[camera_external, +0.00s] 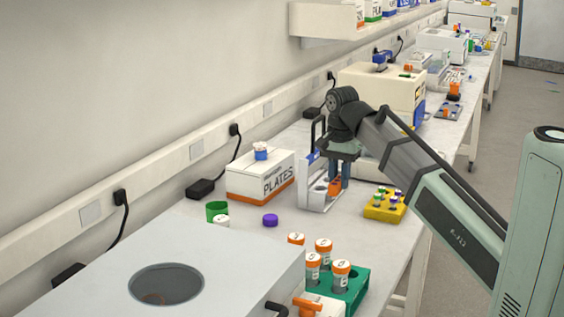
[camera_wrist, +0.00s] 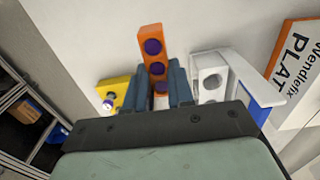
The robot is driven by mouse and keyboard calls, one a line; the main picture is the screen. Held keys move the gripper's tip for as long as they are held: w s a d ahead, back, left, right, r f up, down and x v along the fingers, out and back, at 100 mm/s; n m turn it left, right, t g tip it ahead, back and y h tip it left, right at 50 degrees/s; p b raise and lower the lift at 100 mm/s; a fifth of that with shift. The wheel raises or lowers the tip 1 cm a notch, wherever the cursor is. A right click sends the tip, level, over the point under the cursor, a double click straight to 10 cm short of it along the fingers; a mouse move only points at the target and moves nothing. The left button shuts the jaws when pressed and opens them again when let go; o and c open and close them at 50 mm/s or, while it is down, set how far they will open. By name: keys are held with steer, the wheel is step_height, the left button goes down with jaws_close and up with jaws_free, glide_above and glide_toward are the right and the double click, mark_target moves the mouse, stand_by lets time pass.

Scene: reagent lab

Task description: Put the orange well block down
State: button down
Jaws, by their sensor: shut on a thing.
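The orange well block (camera_wrist: 151,33) is held between the two blue-grey fingers of my gripper (camera_wrist: 158,66). In the wrist view it sticks out past the fingertips and carries purple-topped pieces in a row. In the external view the orange block (camera_external: 335,188) shows as a small patch between the fingers of my gripper (camera_external: 338,182), low over the bench (camera_external: 285,243). I cannot tell whether its underside touches the bench. The fingers hide part of the block.
A white rack with round holes (camera_external: 314,199) stands close on the left of the block. A yellow tube rack (camera_external: 384,210) is on the right. The PLATES box (camera_external: 245,180), purple cap (camera_external: 270,220) and green tube rack (camera_external: 354,287) are nearby. Bare bench lies in front.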

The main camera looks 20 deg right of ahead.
mark_target(337, 224)
steer(key=shift+f, duration=5)
steer(key=shift+f, duration=0.15)
steer(key=c, duration=1)
jaws_free()
step_height(337, 224, up, 12)
steer(key=shift+r, duration=0.15)
